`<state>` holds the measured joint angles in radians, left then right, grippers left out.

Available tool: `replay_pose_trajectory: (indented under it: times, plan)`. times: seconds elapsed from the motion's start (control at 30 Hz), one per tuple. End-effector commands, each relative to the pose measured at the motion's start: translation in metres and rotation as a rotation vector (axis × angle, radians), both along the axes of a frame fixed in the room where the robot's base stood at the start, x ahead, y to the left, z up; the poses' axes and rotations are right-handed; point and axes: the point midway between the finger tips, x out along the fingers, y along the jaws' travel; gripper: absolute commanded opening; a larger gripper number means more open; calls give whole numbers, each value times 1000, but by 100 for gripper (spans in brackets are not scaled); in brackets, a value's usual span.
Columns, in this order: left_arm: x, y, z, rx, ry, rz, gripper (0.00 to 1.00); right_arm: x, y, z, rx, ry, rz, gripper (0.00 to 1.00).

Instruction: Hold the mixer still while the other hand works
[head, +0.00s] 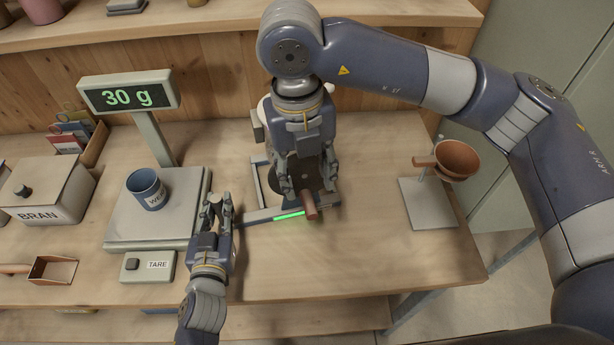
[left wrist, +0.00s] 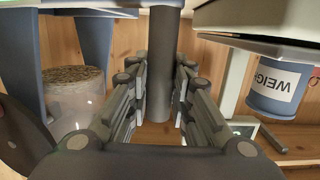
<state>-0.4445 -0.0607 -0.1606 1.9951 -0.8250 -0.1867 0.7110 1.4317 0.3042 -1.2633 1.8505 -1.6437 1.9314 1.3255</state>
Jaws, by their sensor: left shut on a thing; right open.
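My left gripper (head: 217,204) is at the left end of the base. In the left wrist view its fingers (left wrist: 162,78) are shut on a dark grey upright bar (left wrist: 163,50) of the mixer. A clear vessel with brown grain (left wrist: 75,90) shows left of it.
The scale (head: 118,220) reads 30 g and bears a blue weigh cup (head: 147,189), close left of my left gripper. A tare box (head: 148,267), bran box (head: 45,193) and copper scoop (head: 53,270) are further left. A copper funnel (head: 459,160) stands right. The front right table is clear.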

Motion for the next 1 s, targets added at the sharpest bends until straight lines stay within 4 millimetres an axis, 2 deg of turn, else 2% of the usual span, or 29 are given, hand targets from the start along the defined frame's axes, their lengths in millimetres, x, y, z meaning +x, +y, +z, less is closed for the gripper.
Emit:
replay_pose_trajectory:
  times: [0.1,0.13,0.2,0.23,0.53,0.67,1.0]
  plan:
    - [0,-1,0,-2,-1,-2,0,0,0,0,0,0,0,44]
    - [0,-1,0,-2,-1,-2,25,0,0,0,0,0,0,44]
    - [0,-1,0,-2,-1,-2,41,0,0,0,0,0,0,44]
    - [0,-1,0,-2,-1,-2,44,0,0,0,0,0,0,44]
    - [0,-1,0,-1,0,-1,44,0,0,0,0,0,0,44]
    - [-7,-1,1,-3,0,-1,44,0,0,0,0,0,0,44]
    - [-53,-1,7,-2,3,0,44,0,0,0,0,0,0,44]
